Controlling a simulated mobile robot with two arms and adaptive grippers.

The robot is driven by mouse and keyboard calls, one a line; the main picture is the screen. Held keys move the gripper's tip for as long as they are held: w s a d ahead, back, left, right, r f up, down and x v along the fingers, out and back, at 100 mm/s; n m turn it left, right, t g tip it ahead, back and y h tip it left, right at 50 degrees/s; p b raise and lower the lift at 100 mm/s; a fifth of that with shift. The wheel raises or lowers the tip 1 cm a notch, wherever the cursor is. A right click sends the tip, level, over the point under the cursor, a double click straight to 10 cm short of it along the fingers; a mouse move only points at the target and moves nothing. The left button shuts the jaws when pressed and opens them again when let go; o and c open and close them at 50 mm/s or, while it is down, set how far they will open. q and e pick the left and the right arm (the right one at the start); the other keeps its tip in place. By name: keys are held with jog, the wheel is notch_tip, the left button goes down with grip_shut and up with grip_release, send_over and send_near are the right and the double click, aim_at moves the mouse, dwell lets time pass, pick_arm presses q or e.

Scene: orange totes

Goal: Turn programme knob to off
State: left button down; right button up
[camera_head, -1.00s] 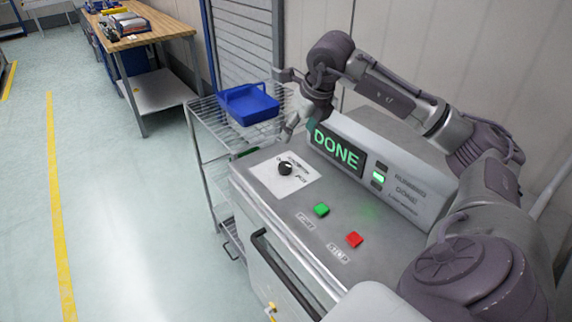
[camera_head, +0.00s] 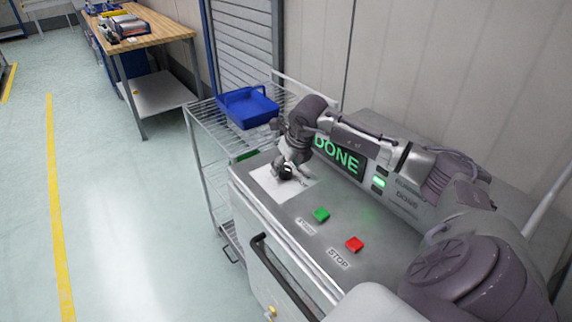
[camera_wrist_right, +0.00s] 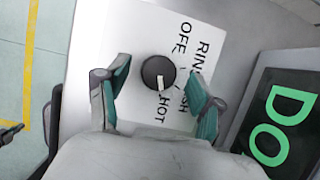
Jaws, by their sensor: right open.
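The programme knob (camera_wrist_right: 158,72) is a round black dial with a white pointer mark. It sits on a white label plate (camera_wrist_right: 105,30) printed OFF, RINSE, a partly covered word ending in SH, and HOT. The pointer faces the HOT side. In the head view the knob (camera_head: 285,172) is partly behind my gripper. My right gripper (camera_wrist_right: 157,75) is open, with one finger on each side of the knob and visible gaps between. It also shows over the label plate in the head view (camera_head: 289,164).
The machine top (camera_head: 290,222) carries a green button (camera_head: 321,215) and a red STOP button (camera_head: 354,244). A display (camera_head: 340,158) behind reads DONE, with a green lamp lit. A wire cart with a blue tray (camera_head: 247,108) stands beyond.

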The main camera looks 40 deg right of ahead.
jog(key=shift+w+f, duration=0.1)
jog(key=shift+f, duration=0.35)
jog(key=shift+c, duration=0.2)
jog(key=c, duration=1.1)
